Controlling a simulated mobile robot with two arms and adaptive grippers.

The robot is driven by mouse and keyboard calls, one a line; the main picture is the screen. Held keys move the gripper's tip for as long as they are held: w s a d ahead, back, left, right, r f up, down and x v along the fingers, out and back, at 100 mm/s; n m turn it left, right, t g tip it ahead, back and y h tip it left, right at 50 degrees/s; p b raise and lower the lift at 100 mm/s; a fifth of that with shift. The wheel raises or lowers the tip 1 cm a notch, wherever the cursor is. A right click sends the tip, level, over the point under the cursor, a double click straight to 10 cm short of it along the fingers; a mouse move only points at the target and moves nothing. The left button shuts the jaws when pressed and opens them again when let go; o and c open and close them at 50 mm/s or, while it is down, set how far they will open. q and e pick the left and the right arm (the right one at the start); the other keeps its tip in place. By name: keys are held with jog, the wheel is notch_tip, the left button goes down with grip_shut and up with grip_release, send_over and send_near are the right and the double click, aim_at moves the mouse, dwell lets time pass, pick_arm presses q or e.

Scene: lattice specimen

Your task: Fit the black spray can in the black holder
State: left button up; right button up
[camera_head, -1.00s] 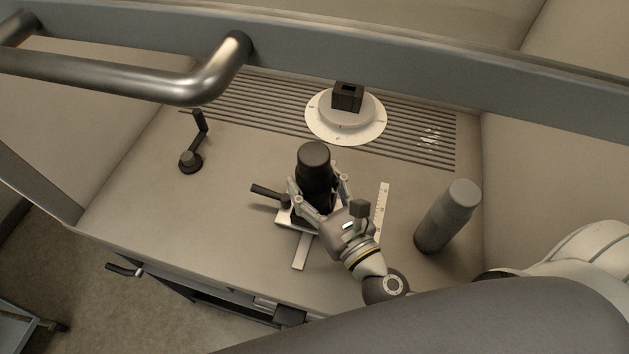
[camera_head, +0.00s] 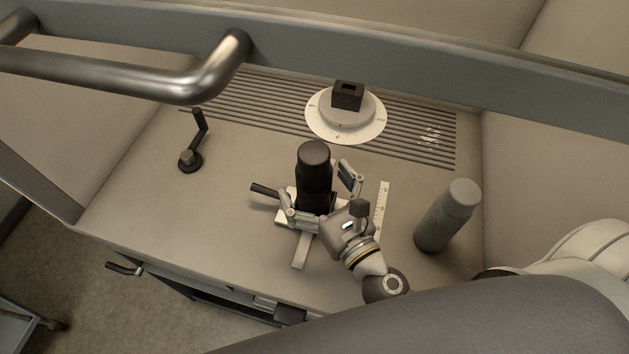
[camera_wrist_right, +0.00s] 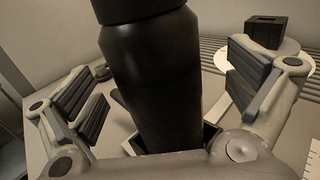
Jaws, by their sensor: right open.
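The black spray can (camera_head: 314,178) stands upright on the bench, with its base in the black holder. In the right wrist view the can (camera_wrist_right: 155,75) fills the middle. The black holder (camera_wrist_right: 212,136) shows there as low dark walls around the can's foot; its inside is hidden. My right gripper (camera_head: 316,184) is open around the can, one finger on each side. Gaps show between both fingers and the can in the right wrist view. My left gripper is out of view.
A grey cylinder (camera_head: 447,217) stands to the right. A ruler (camera_head: 381,208) lies beside the gripper. A white disc (camera_head: 320,122) with a black hollow block (camera_head: 348,98) is behind. A crank handle (camera_head: 191,160) is at left, and a metal rail (camera_head: 190,88) crosses the upper left.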

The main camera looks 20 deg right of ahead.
aim_at(323, 197)
jog(key=shift+s+d+f+b, duration=0.1)
jog(key=shift+s+f+b, duration=0.05)
jog(key=shift+s+b, duration=0.35)
jog(key=shift+s+d+b, duration=0.2)
jog(key=shift+s+b, duration=0.45)
jog(key=shift+s, duration=0.3)
jog(key=shift+s+d+b, duration=0.15)
jog(key=shift+s+b, duration=0.5)
jog(key=shift+s, duration=0.25)
jog(key=shift+s+r, duration=0.1)
jog(key=shift+r, duration=0.1)
jog(key=shift+s, duration=0.15)
jog(key=shift+s+d+f, duration=0.1)
jog(key=shift+s+d, duration=0.15)
jog(key=shift+s, duration=0.65)
jog(key=shift+s+d, duration=0.2)
jog(key=shift+s, duration=0.7)
jog(key=shift+s+d, duration=0.15)
jog(key=shift+s, duration=0.7)
jog(key=shift+s+d, duration=0.2)
jog(key=shift+s, duration=0.7)
jog(key=shift+s, duration=0.1)
